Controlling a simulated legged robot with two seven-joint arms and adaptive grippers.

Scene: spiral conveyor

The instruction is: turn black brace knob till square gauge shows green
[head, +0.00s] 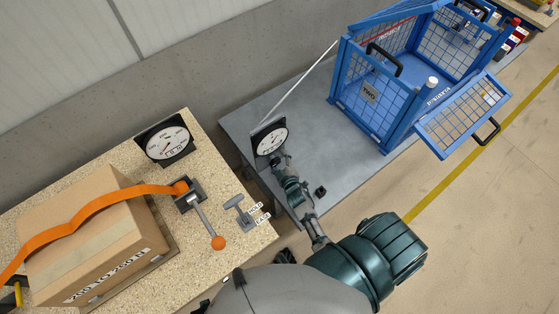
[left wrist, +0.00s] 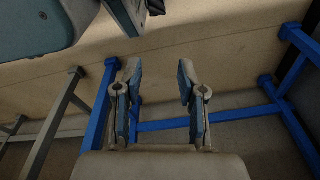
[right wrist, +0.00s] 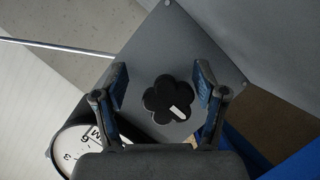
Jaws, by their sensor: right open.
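The black lobed knob (right wrist: 167,100) with a white mark sits on a grey plate in the right wrist view. My right gripper (right wrist: 162,80) is open, its fingers to either side of the knob in that view; contact cannot be told. In the head view my right gripper (head: 281,160) is beside a white-dial gauge in a dark square housing (head: 269,137). This gauge's dial also shows partly in the right wrist view (right wrist: 82,150). I see no clear green on it. My left gripper (left wrist: 160,70) is open and empty in the left wrist view.
A blue mesh cage (head: 375,95) with an open door stands on the grey platform (head: 245,120). A speckled bench (head: 115,165) holds a strapped carton (head: 75,215), an orange-knobbed lever (head: 204,218) and another gauge (head: 164,138). Blue frame bars (left wrist: 205,117) lie beyond my left gripper.

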